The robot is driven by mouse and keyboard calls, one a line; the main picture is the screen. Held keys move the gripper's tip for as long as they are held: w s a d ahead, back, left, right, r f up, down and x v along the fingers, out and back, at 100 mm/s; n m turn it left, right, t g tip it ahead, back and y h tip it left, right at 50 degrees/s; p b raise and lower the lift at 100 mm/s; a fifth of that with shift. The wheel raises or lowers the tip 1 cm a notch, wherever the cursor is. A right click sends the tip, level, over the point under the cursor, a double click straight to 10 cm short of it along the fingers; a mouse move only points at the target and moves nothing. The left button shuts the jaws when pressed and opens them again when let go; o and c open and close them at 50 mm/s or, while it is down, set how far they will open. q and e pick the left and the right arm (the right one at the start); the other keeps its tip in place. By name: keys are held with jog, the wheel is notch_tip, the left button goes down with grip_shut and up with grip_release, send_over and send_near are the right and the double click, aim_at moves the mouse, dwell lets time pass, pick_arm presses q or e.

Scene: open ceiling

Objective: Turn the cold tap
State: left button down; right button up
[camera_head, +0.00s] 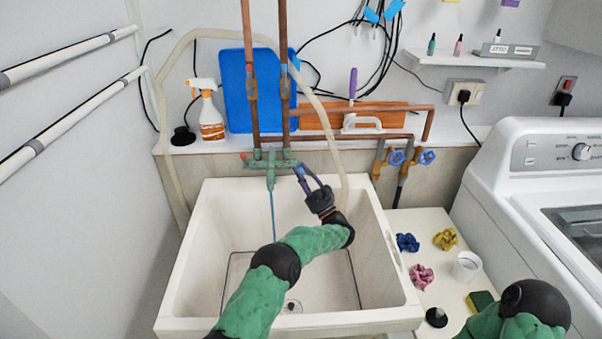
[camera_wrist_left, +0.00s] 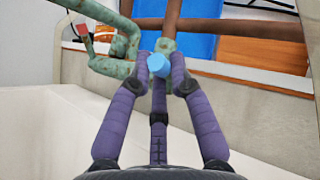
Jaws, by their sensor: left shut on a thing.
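A green, weathered tap fixture (camera_head: 272,164) is on the wall above the white sink. The cold tap's blue knob (camera_wrist_left: 158,68) shows in the left wrist view between the purple fingertips. My left gripper (camera_head: 304,176) reaches over the sink to the fixture's right end and is shut on that knob; its fingers hide much of the knob in the head view. The hot tap's red end (camera_head: 245,162) is on the far left of the fixture. A thin blue stream (camera_head: 273,215) runs down from the spout. My right gripper is out of view; only part of that arm shows.
The white sink (camera_head: 190,270) has high walls around my left arm. Copper pipes (camera_head: 284,80) rise behind the fixture. Two blue valve handles (camera_head: 426,157) are to the right. Cloths (camera_head: 421,276) and a sponge (camera_head: 479,301) lie right of the sink, beside the washing machine (camera_head: 500,205).

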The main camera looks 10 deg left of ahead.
pick_arm(q)
jog(key=shift+f+n+y, duration=0.35)
jog(key=shift+n+y, duration=0.45)
jog(key=shift+n, duration=0.1)
jog(key=shift+g, duration=0.4)
jog(key=c, duration=1.1)
grip_release()
jog(key=shift+v, duration=3.8)
jog(key=shift+a, duration=0.1)
